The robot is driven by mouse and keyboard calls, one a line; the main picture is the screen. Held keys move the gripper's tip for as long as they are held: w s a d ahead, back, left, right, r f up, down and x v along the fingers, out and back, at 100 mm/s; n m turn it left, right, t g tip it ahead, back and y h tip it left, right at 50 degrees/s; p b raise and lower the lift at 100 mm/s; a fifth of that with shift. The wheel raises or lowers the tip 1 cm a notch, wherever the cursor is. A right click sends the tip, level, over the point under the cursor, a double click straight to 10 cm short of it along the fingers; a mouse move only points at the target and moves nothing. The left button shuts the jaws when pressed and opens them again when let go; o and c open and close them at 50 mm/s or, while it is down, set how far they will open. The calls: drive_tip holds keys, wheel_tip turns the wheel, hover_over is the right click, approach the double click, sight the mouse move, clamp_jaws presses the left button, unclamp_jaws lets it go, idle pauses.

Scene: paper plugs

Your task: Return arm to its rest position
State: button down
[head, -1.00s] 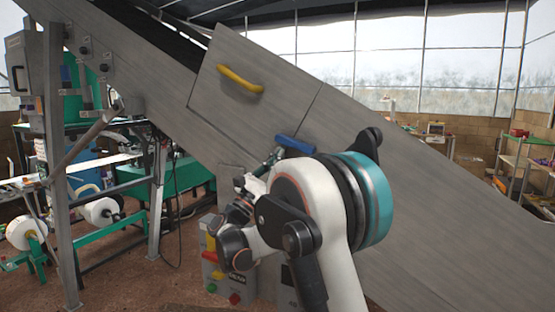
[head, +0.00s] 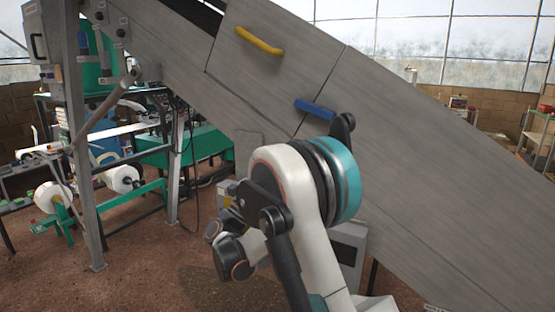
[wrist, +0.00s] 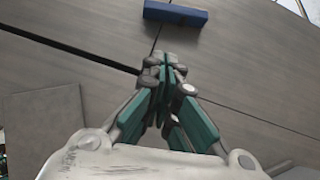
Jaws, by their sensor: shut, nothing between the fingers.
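My gripper (wrist: 165,72) shows in the wrist view with its teal and grey fingers drawn together, shut and empty. It points toward the grey sloping panel of the machine, below a blue handle (wrist: 176,13); I cannot tell how far it is from the panel. In the head view my white arm with its teal ring is folded in front of the machine. The gripper itself is hidden behind the arm there.
The large grey inclined conveyor housing (head: 430,170) fills the space ahead, with a yellow handle (head: 259,41) and a blue handle (head: 315,109). A metal support post (head: 84,150) and a green-framed machine with white rolls (head: 122,179) stand at left. Brown floor (head: 150,260) is open at lower left.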

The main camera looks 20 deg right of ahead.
idle(0.3)
drive_tip(key=w+a+r+n+t+y, duration=0.1)
drive_tip(key=a+r+n+t+y, duration=0.1)
drive_tip(key=r+n+t+y, duration=0.65)
drive_tip(key=w+a+r+n+t+y, duration=0.2)
drive_tip(key=a+n+t+y, duration=0.3)
drive_tip(key=n, duration=0.8)
drive_tip(key=s+a+f+n+y, duration=0.1)
drive_tip(key=s+a+n+y, duration=0.15)
drive_tip(key=n+y, duration=0.4)
drive_tip(key=s+a+f+n+y, duration=0.1)
drive_tip(key=s+f+n+y, duration=0.2)
drive_tip(key=n, duration=0.7)
drive_tip(key=s+f+n+g+y, duration=0.1)
drive_tip(key=s+f+n+g, duration=0.6)
drive_tip(key=s+f, duration=0.5)
drive_tip(key=s+d+f+n+g+y+b, duration=0.1)
drive_tip(key=s+f+n+g, duration=0.6)
drive_tip(key=s, duration=1.3)
wheel_tip(320, 180, down, 6)
drive_tip(key=n, duration=0.4)
drive_tip(key=shift+d+r, duration=0.25)
drive_tip(key=shift+g, duration=0.25)
